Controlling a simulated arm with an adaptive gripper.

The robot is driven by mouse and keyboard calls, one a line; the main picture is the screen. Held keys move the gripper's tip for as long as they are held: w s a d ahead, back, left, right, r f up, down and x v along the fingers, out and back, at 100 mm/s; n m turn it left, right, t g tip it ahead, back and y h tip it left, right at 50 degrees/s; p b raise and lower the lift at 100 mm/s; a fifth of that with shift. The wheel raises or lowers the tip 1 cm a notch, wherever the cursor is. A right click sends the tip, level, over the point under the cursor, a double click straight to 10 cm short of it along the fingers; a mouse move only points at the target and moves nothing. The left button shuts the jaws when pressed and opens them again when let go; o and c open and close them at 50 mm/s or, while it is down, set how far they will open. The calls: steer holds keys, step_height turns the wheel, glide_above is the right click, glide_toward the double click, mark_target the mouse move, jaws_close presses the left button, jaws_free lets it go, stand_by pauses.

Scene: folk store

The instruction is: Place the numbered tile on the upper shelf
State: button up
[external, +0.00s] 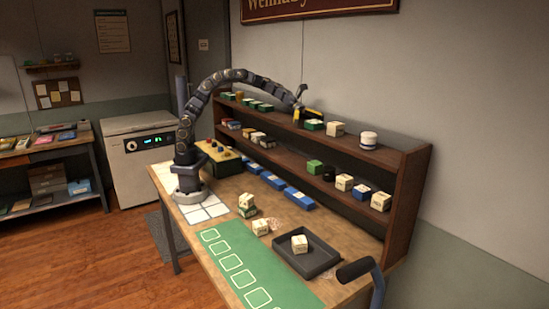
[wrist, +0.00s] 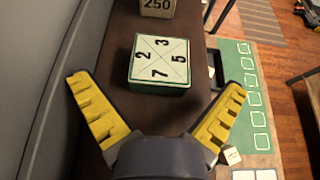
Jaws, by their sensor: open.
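The numbered tile (wrist: 160,62) has a cream top with 2, 3, 5 and 7 around crossed lines and a green lower part. It rests on the upper shelf (wrist: 120,100). In the external view it appears to be the small green and cream block (external: 314,125) on the upper shelf (external: 385,155). My gripper (wrist: 158,84) is open, its yellow fingers spread on either side below the tile in the wrist view, apart from it. In the external view my gripper (external: 306,112) is above the upper shelf beside that block.
A block marked 250 (wrist: 157,8) stands just past the tile. A white jar (external: 368,140) stands further right on the upper shelf. The lower shelf holds several blocks. On the table are a dark tray (external: 328,266) with a cream cube (external: 299,244) and a green mat (external: 240,252).

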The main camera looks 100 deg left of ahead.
steer(key=v, duration=0.9)
steer(key=shift+s+a+r, duration=0.15)
steer(key=shift+s+a, duration=0.1)
steer(key=s+d+f+m+g+y, duration=0.1)
steer(key=s+d+f+m+g, duration=0.15)
steer(key=s+d+m, duration=0.4)
steer(key=s+d+f+m+g+y, duration=0.1)
steer(key=s+d+f+m+g, duration=0.1)
steer(key=s+d+m+g, duration=0.35)
steer(key=s+f+m+g+y, duration=0.1)
steer(key=s+f+m+y, duration=0.2)
steer(key=s+m, duration=0.4)
steer(key=s+a+f+m+g+y, duration=0.1)
steer(key=s+m, duration=0.6)
steer(key=s, duration=1)
step_height(320, 180, down, 3)
steer(key=g+y, duration=0.1)
steer(key=y, duration=0.1)
steer(key=shift+a+y, duration=0.3)
steer(key=shift+y, duration=0.1)
